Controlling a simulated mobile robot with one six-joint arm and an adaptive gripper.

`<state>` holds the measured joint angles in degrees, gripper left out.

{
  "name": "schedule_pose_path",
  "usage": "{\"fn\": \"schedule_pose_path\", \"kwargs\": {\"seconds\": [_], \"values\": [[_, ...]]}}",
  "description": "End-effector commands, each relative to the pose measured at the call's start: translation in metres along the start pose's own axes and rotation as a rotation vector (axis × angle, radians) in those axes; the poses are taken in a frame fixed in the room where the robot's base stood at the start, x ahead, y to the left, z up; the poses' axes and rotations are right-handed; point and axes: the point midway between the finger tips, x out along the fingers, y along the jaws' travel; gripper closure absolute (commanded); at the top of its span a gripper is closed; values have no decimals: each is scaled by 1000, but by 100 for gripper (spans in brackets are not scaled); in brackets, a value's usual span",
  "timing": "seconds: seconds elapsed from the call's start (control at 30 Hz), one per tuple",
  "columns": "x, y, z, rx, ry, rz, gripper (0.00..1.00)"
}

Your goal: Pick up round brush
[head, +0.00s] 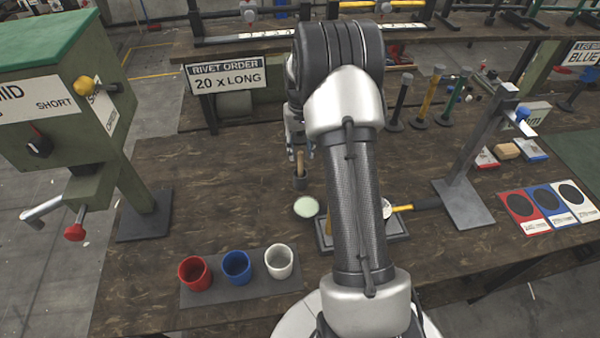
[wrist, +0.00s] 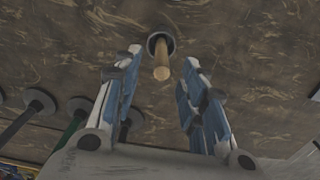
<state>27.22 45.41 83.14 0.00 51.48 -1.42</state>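The round brush (head: 299,182) stands upright on the brown table, with a dark round head below and a light wooden handle above. In the wrist view the brush (wrist: 161,70) shows its handle end towards the camera, lined up between my fingers. My gripper (head: 300,152) points down above it; in the wrist view my gripper (wrist: 162,58) is open, one finger on each side of the handle with gaps. I cannot tell how far down the handle the fingertips reach. My arm hides part of the table to the right.
A pale green disc (head: 306,207) lies just in front of the brush. Red (head: 195,273), blue (head: 237,267) and white (head: 279,261) cups stand at the front. A tray (head: 396,229) is partly behind my arm. Several dark-based posts (head: 425,105) stand behind right. The table left of the brush is clear.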

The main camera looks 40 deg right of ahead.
Motion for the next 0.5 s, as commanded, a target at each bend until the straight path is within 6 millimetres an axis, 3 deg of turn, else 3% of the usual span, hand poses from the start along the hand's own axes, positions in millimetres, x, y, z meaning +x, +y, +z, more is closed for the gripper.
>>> {"fn": "schedule_pose_path", "kwargs": {"seconds": [0.27,0.5], "values": [[18,0,1,0,0,0,62],[53,-1,3,0,-2,0,62]]}}
